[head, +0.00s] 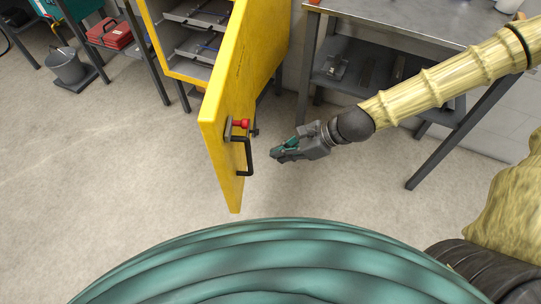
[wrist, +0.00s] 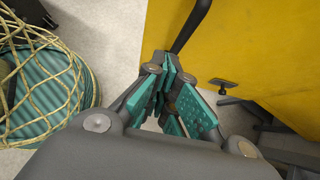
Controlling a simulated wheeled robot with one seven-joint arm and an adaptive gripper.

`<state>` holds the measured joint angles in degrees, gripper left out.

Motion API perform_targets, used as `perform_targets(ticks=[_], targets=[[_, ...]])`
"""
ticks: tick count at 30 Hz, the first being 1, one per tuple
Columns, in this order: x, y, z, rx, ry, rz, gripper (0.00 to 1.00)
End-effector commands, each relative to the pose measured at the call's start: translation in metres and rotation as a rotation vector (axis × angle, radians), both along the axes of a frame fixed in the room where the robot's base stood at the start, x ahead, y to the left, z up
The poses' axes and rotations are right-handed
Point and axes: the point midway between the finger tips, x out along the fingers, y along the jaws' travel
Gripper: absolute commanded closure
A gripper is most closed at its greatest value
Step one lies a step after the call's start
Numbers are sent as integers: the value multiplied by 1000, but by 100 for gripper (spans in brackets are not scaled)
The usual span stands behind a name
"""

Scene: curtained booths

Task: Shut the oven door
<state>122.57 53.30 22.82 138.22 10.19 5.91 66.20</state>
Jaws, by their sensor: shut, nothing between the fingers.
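The yellow oven (head: 165,45) stands at the top of the head view with its shelves showing. Its yellow door (head: 232,85) stands wide open toward me. The door has a black handle (head: 248,158) and a red-knobbed latch (head: 240,124) near its free edge. My gripper (head: 276,156) is shut and empty, just right of the handle, with a small gap in the head view. In the wrist view the fingertips (wrist: 170,68) lie near the dark handle (wrist: 190,26), in front of the yellow door (wrist: 255,45); I cannot tell if they touch.
A metal workbench (head: 420,22) with a lower shelf stands right of the oven, behind my arm. A grey bucket (head: 67,66) and a red toolbox (head: 110,34) are at the far left. The floor (head: 110,165) left of the door is clear.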

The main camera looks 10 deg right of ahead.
Motion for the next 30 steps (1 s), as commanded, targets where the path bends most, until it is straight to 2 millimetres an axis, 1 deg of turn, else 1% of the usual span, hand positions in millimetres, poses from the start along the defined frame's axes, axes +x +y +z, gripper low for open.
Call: perform_targets(ticks=[3, 23, 30], targets=[[2, 11, -8, 0, 3, 10, 100], [14, 52, -48, 0, 2, 8, 100], [19, 70, -63, 0, 0, 8, 100]])
